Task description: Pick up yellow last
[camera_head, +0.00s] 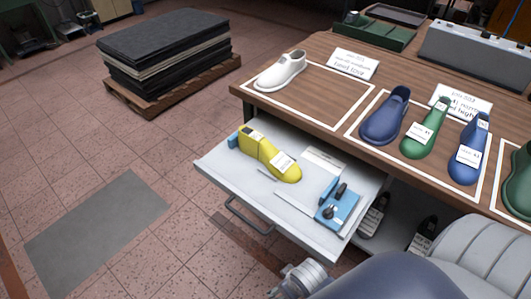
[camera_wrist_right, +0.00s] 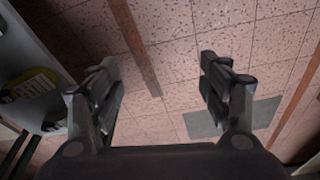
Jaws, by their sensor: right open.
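The yellow last (camera_head: 265,158) lies in the open, light grey drawer (camera_head: 230,181) under the table's left end, with a white label on its side. In the right wrist view, part of the yellow last (camera_wrist_right: 30,86) shows at the left edge, outside the fingers. My right gripper (camera_wrist_right: 160,85) is open and empty, with only floor between its fingers, and sits off to the side of the last. In the head view only part of my right arm shows at the bottom; its fingers are hidden. My left gripper is not in view.
A blue tool (camera_head: 338,203) lies in the drawer, right of the yellow last. A white last (camera_head: 281,71), blue lasts (camera_head: 384,116) and green lasts (camera_head: 425,135) stand on the wooden table (camera_head: 320,95). The floor left of the drawer is clear; a loaded pallet (camera_head: 172,88) stands farther back.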

